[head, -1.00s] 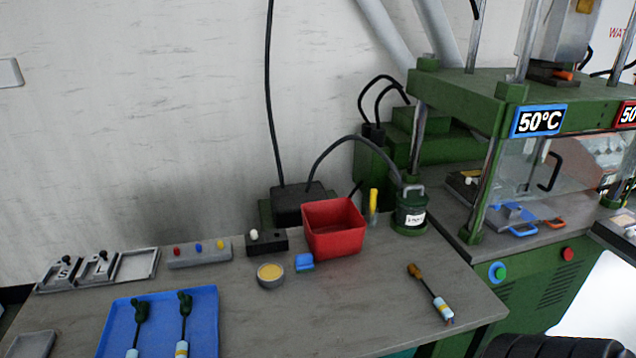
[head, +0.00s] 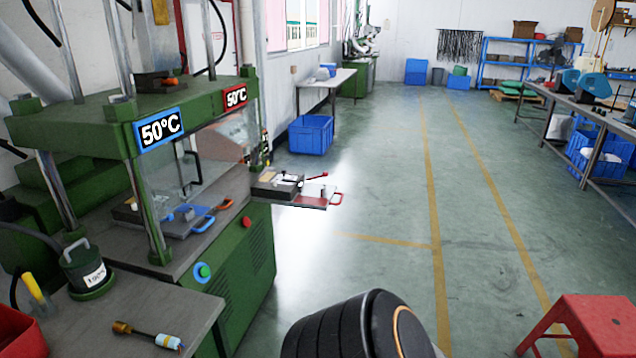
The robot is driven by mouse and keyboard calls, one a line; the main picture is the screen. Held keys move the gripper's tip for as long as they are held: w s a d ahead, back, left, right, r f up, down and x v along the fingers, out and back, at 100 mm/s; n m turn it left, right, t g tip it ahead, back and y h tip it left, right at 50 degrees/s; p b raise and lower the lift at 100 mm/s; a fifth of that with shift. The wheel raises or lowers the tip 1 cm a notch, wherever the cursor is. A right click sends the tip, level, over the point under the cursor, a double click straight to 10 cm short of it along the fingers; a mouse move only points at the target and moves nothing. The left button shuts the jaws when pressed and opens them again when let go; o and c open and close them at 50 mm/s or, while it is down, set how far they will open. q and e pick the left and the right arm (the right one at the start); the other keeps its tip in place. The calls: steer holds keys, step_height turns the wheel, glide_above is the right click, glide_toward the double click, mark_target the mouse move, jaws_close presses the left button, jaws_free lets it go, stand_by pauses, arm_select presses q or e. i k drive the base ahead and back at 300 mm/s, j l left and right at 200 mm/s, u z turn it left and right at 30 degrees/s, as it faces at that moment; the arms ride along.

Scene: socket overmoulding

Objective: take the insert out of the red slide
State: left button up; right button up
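The red slide (head: 312,203) sticks out from the right side of the green press, with a red handle at its outer end. A dark mould block with a light top (head: 277,184) sits at its inner end. Small pale and grey parts show on and beside the block. They are too small for me to tell which is the insert. Neither gripper shows in the head view. A black rounded link of my own arm fills the bottom middle, well apart from the slide.
The green press (head: 90,130) carries 50°C signs and a clear guard. A blue slide (head: 185,222) lies on its front bed. A screwdriver-like tool (head: 147,335) lies on the bench at lower left. A red stool (head: 585,318) stands at lower right. The floor between is open.

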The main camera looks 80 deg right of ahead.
mark_target(284, 179)
steer(key=z, duration=2.4)
steer(key=i+l+u, duration=0.35)
steer(key=i+l, duration=0.3)
steer(key=i, duration=0.3)
steer(key=i+l+u, duration=0.35)
steer(key=i+l, duration=0.5)
